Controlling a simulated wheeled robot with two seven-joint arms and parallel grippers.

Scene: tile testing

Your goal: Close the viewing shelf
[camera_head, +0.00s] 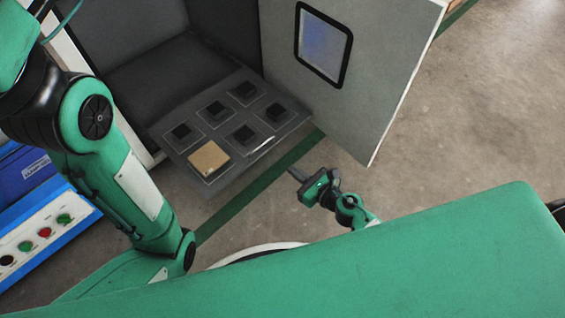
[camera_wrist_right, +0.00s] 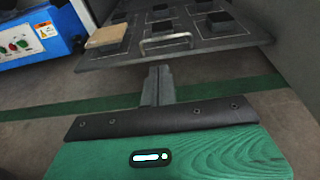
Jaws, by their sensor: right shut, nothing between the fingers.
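The viewing shelf (camera_head: 225,172) is a dark grey panel sticking out of the open chamber, with several black square blocks and one tan tile (camera_head: 208,158) on it. A metal handle sits at its front edge; in the right wrist view the shelf (camera_wrist_right: 115,58) is ahead with the handle (camera_wrist_right: 166,42) near its middle. My right gripper (camera_head: 296,174) is shut and empty, in front of and apart from the shelf. Its fingers (camera_wrist_right: 158,72) point toward the handle from below in the wrist view. My left arm comes in at the left; its gripper is out of view.
The chamber door (camera_head: 383,75) with a window stands open to the right of the shelf. A blue control box (camera_head: 40,215) with buttons stands at the left. A green stripe (camera_head: 245,190) runs along the floor. Open floor lies at the right.

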